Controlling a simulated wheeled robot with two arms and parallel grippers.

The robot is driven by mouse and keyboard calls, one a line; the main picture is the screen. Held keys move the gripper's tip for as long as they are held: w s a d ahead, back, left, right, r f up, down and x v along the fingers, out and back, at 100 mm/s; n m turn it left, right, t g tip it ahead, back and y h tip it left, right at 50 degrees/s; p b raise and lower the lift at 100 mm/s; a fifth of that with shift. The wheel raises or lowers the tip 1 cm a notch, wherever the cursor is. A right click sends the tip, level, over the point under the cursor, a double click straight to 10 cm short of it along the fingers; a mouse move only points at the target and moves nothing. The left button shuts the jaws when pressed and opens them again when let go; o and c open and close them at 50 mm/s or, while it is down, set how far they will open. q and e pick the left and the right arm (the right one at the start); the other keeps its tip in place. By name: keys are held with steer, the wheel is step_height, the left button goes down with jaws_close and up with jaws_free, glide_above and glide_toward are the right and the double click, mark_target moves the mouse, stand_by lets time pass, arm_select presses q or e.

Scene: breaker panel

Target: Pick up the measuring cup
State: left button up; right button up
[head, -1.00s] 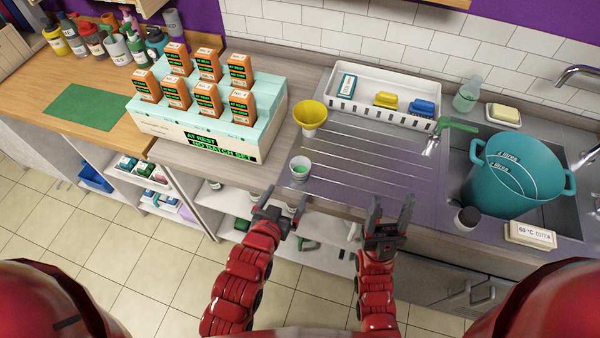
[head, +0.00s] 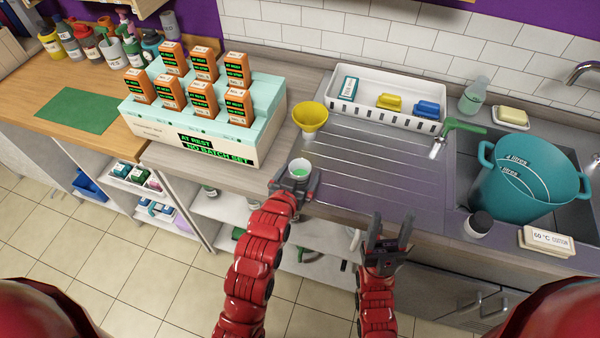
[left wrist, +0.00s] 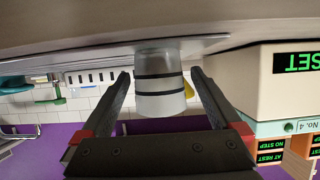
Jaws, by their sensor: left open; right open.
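The measuring cup (head: 299,168) is a small pale cup with green inside, standing near the front edge of the grey counter. In the left wrist view the cup (left wrist: 160,95) shows two dark bands and appears upside down. My left gripper (head: 298,184) is open at the cup, with its fingers (left wrist: 160,76) on either side of it. Gaps show between the cup and both fingers. The gripper hides the cup's lower part in the head view. My right gripper (head: 392,222) is open and empty in front of the counter edge.
A yellow funnel (head: 310,117) stands just behind the cup. The rack of orange boxes (head: 205,145) is to the left. A white tray (head: 386,117) lies behind the ribbed drainboard (head: 375,165), which is clear. A teal bucket (head: 530,185) sits in the sink.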

mark_target(303, 168)
arm_select(q)
steer(key=shift+p+x, duration=0.65)
steer(key=shift+x, duration=1.1)
steer(key=shift+r, duration=0.1)
steer(key=c, duration=1.5)
steer(key=shift+r, duration=0.15)
